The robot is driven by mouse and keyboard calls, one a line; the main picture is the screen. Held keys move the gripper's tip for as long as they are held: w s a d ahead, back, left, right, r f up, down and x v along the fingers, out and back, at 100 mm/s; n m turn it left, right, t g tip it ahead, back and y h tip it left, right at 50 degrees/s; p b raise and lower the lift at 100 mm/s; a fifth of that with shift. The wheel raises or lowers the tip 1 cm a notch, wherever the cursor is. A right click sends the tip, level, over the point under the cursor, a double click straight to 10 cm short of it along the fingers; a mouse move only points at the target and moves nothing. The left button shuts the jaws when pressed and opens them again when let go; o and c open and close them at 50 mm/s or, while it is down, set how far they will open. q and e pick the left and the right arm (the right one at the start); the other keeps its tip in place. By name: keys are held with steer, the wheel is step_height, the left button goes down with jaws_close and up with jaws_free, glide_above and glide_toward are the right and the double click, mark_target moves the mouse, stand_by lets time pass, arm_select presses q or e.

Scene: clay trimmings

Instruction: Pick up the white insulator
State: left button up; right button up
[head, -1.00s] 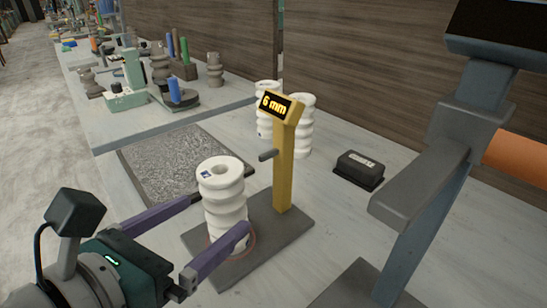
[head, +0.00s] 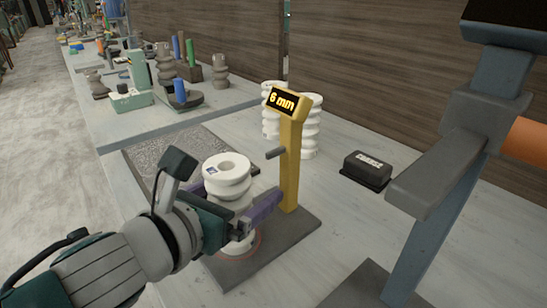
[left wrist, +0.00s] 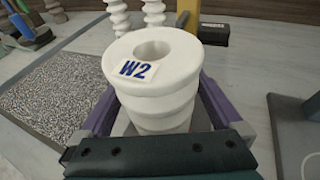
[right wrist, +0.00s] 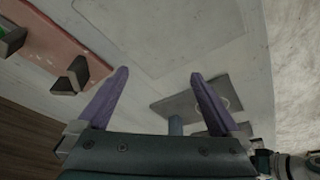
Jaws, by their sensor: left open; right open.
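A white ribbed insulator (head: 228,178) with a hole in its top stands upright on the grey base of the yellow gauge post (head: 289,165), within a reddish ring. In the left wrist view the insulator (left wrist: 152,88) carries a blue "W2" label. My left gripper (head: 238,190) is open, with its purple fingers on either side of the insulator; I cannot tell whether they touch it. Two more white insulators (head: 309,128) stand behind the post. My right gripper (right wrist: 160,75) is open and empty in the right wrist view.
The gauge post, displaying "6 mm", stands close to the right of the insulator. A black box (head: 366,171) lies farther right. A grey textured mat (head: 165,158) lies at the left. A blue-grey stand (head: 430,210) rises at the right. The bench between post and box is clear.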

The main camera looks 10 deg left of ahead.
arm_select(q)
jaws_close()
stand_by(0.7)
steer(key=shift+r, duration=0.1)
